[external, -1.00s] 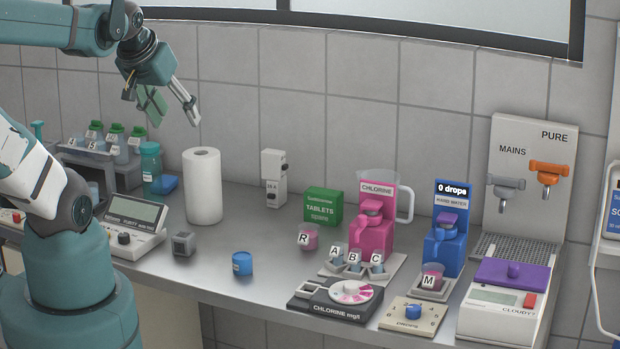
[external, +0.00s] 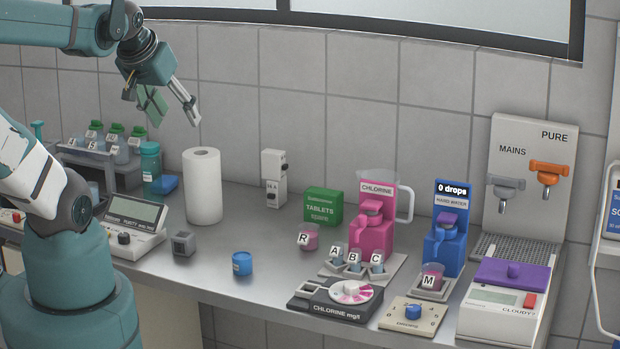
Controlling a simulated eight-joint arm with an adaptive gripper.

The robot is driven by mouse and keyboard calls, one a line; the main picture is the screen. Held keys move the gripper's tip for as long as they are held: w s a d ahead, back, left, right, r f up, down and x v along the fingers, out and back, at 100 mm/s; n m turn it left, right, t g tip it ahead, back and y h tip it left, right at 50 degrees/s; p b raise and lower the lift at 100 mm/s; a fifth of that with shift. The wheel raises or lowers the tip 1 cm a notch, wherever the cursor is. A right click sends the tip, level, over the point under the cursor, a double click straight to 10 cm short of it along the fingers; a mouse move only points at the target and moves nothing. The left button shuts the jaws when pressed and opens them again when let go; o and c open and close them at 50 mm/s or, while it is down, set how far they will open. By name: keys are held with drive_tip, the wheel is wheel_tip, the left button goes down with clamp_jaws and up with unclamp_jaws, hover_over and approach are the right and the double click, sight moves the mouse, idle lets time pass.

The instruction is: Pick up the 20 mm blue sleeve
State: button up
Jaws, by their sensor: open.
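The blue sleeve (external: 242,264) is a short blue cylinder with a small pale label. It stands upright on the grey bench near its front edge, left of the chlorine dial unit. My gripper (external: 172,116) is open and empty. It is high above the back left of the bench, in front of the tiled wall, well above and to the left of the sleeve. Nothing hides the sleeve.
A small grey block (external: 183,244) sits left of the sleeve, and a paper roll (external: 203,187) stands behind it. A meter (external: 135,225) is further left. The chlorine dial unit (external: 336,300) and cup tray (external: 396,271) are to the right. The bench around the sleeve is clear.

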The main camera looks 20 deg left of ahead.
drive_tip(key=shift+c, duration=0.9)
drive_tip(key=shift+f, duration=0.1)
drive_tip(key=n+g+b, duration=0.7)
drive_tip(key=n+b, duration=0.3)
drive_tip(key=n, duration=1.1)
hover_over(242, 255)
wheel_tip(242, 255, down, 28)
drive_tip(key=shift+a+r, duration=0.1)
drive_tip(key=shift+a, duration=0.05)
drive_tip(key=shift+s+d+f, duration=0.1)
drive_tip(key=shift+d+f, duration=0.1)
drive_tip(key=shift+f, duration=0.35)
drive_tip(key=shift+f, duration=0.1)
